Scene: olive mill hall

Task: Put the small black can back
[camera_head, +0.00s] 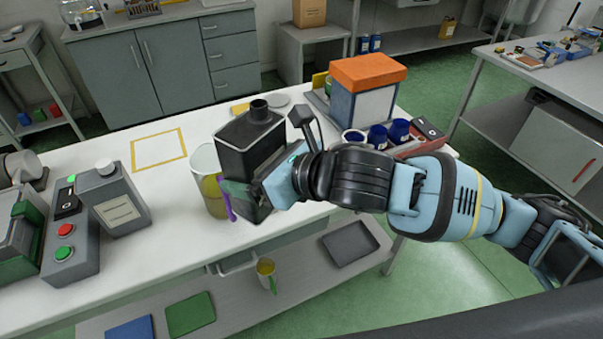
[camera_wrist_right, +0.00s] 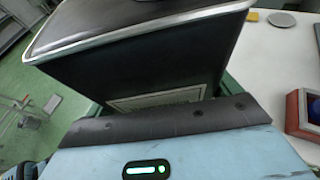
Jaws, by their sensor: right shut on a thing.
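The small black can (camera_head: 250,140) has a short dark neck on top and stands about upright over the front part of the white bench. My right gripper (camera_head: 262,190) is shut on its lower part. In the right wrist view the black can (camera_wrist_right: 140,60) fills the upper middle, with a pale label partly hidden by the gripper (camera_wrist_right: 165,112). I cannot tell whether its base touches the bench. A yellow square outline (camera_head: 158,150) on the bench, left of the can, is empty. My left gripper is not in view.
A clear jug (camera_head: 207,180) with a purple handle stands close left of the can. A grey can (camera_head: 120,205) and a button box (camera_head: 68,235) stand further left. An orange-topped box (camera_head: 368,88) and blue cups (camera_head: 378,136) are to the right. The bench around the outline is clear.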

